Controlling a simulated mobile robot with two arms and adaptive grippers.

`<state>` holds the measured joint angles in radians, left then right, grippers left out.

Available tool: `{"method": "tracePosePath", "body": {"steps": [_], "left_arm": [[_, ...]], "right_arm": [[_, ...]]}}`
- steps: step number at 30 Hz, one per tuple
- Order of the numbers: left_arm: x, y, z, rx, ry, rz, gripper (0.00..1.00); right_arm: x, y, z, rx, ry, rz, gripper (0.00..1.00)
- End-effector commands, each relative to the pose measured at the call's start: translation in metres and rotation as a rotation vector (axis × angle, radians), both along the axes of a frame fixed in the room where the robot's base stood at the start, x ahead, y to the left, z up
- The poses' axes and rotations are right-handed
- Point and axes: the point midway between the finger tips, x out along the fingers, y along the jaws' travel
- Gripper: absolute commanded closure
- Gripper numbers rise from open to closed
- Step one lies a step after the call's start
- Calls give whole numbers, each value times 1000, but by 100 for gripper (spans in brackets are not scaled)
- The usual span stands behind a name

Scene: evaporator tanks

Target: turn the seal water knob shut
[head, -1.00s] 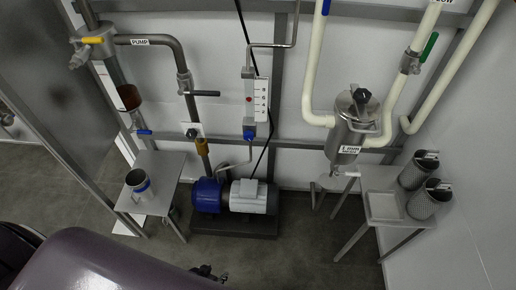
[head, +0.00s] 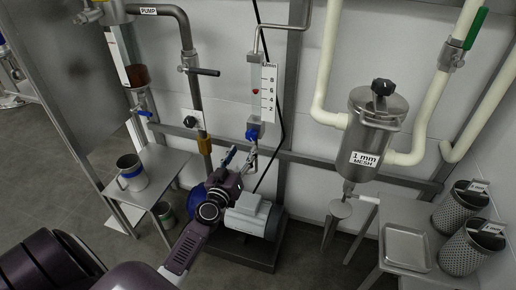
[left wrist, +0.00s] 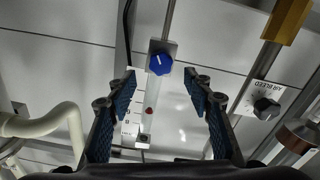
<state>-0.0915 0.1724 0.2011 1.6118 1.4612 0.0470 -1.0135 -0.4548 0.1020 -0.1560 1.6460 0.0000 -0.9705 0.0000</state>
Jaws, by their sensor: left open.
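The blue knob (head: 252,134) sits at the bottom of the flow meter (head: 263,92), whose scale is marked L/min, on the wall frame. It also shows in the left wrist view (left wrist: 160,65), with a white mark on its face. My left gripper (head: 240,157) is open and empty, just below and in front of the knob. In the left wrist view the two blue-padded fingers (left wrist: 160,78) stand apart, with the knob seen between and slightly beyond their tips. No contact with the knob shows. A red float sits inside the meter. My right gripper is not in view.
A black air bleed knob (left wrist: 266,108) is beside the pump pipe. A steel strainer (head: 376,130) hangs at the right. A small table with a metal cup (head: 131,172) stands at the left.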

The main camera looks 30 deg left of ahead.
Motion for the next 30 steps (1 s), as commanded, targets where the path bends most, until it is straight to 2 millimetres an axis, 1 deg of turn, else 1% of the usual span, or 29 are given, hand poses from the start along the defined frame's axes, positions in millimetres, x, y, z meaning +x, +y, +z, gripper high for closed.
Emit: {"method": "tracePosePath", "body": {"steps": [4, 7, 12, 16, 21, 30], "left_arm": [[12, 4, 3, -1, -6, 2, 53], [26, 7, 3, -2, -5, 1, 53], [50, 13, 2, -2, -4, 1, 53], [65, 16, 1, -1, -3, 1, 53], [74, 18, 1, -1, -2, 1, 53], [75, 18, 1, -1, -1, 0, 54]], "right_arm": [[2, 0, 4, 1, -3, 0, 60], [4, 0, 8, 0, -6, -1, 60], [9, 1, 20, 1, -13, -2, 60], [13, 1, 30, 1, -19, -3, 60], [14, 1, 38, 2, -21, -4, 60], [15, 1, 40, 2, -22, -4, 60]]}}
